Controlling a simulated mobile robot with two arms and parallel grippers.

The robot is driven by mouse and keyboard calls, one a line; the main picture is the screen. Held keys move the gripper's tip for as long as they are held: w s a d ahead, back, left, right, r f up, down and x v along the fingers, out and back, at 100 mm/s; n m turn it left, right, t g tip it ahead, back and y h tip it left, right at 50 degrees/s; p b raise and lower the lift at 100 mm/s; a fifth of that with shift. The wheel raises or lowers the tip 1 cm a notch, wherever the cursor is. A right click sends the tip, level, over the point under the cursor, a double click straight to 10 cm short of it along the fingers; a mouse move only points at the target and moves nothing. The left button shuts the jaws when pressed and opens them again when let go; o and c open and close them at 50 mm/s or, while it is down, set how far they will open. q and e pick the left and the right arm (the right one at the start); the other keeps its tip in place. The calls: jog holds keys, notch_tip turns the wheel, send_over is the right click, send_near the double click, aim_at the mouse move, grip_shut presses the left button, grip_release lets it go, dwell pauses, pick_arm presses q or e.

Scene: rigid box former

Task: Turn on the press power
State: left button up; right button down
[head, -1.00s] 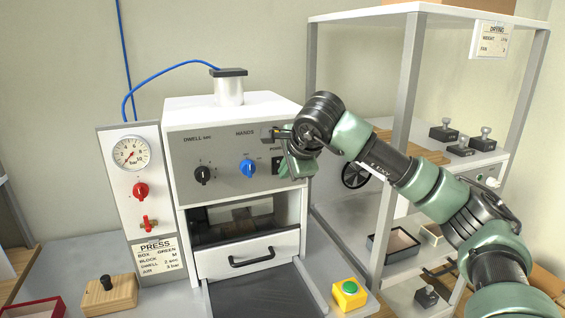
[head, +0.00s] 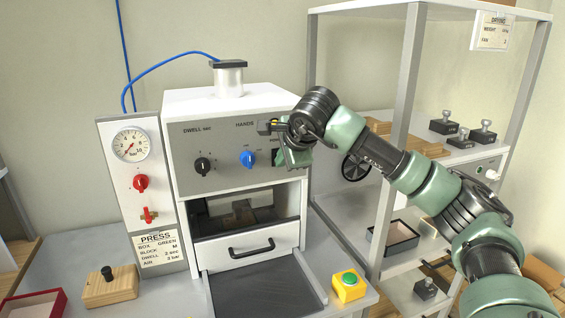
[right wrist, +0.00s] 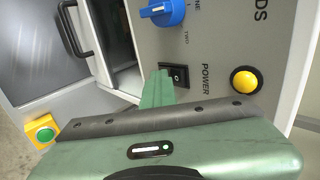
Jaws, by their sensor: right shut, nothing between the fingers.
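The press (head: 215,103) is a white box with a grey front panel. Its power switch (right wrist: 180,76) is a small black rocker beside the POWER label in the right wrist view. In the head view the switch (head: 275,157) is partly hidden by my right gripper. My right gripper (head: 288,157) is shut and empty, at the panel's right edge. In the right wrist view its green fingertips (right wrist: 158,82) are right beside the rocker; I cannot tell whether they touch it. A round yellow lamp or button (right wrist: 246,80) sits near the label. My left gripper is not in view.
The panel also has a black dwell knob (head: 203,166) and a blue hands knob (head: 248,159). A drawer front with handle (head: 251,248) is below. A yellow box with a green button (head: 349,285) stands at front right. A shelf rack (head: 413,90) stands right of the press.

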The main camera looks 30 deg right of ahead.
jog(key=shift+r, duration=0.15)
jog(key=shift+r+p, duration=0.6)
jog(key=shift+r, duration=0.2)
jog(key=shift+f, duration=0.1)
